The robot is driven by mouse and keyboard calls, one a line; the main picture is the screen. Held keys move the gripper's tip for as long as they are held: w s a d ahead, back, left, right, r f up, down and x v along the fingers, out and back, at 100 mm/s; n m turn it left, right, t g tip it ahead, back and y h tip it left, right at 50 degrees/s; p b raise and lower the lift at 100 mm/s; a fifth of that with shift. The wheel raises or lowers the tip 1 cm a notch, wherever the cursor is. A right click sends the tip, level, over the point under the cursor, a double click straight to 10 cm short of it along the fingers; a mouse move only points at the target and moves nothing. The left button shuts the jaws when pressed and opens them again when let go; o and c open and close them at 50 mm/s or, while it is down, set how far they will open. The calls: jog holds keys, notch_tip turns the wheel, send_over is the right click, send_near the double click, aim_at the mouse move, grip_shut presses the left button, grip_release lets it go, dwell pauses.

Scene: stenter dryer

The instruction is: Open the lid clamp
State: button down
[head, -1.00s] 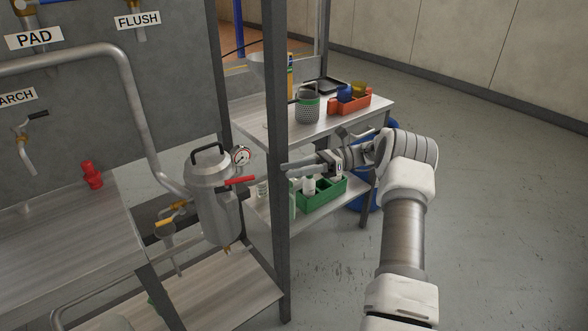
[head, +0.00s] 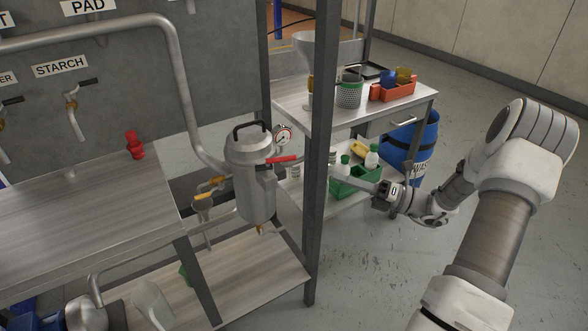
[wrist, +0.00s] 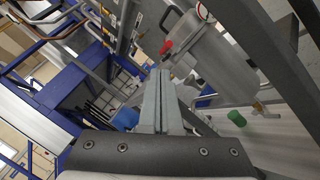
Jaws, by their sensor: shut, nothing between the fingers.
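The lid clamp's red handle (head: 281,160) sticks out to the right from the top of a steel canister (head: 251,180) with a black carry handle on its lid. In the wrist view the red handle (wrist: 167,46) shows at the upper middle, on the canister (wrist: 215,55). My gripper (head: 338,176) is shut and empty, to the right of the handle and apart from it. In the wrist view its two fingers (wrist: 160,75) lie side by side, with the tips a little below the red handle. The grey post partly overlaps the space between the gripper and canister in the head view.
A grey upright post (head: 319,150) stands between the canister and my gripper. A cart (head: 290,95) holds a mesh cup, an orange bin (head: 393,91) and a green caddy (head: 358,182) with bottles. A pressure gauge (head: 283,134) sits beside the canister. The right floor is open.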

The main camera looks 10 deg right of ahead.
jog(key=s+a+m+t+h, duration=0.3)
jog(key=s+m+t, duration=0.1)
jog(key=s+m, duration=0.25)
jog(key=m+b, duration=0.2)
jog(key=b, duration=0.1)
send_near(281, 161)
jog(key=w+a, duration=0.3)
jog(key=a, duration=0.1)
jog(key=shift+w+a+r+h, duration=0.1)
jog(key=shift+w+r+h, duration=0.35)
jog(key=shift+r, duration=0.1)
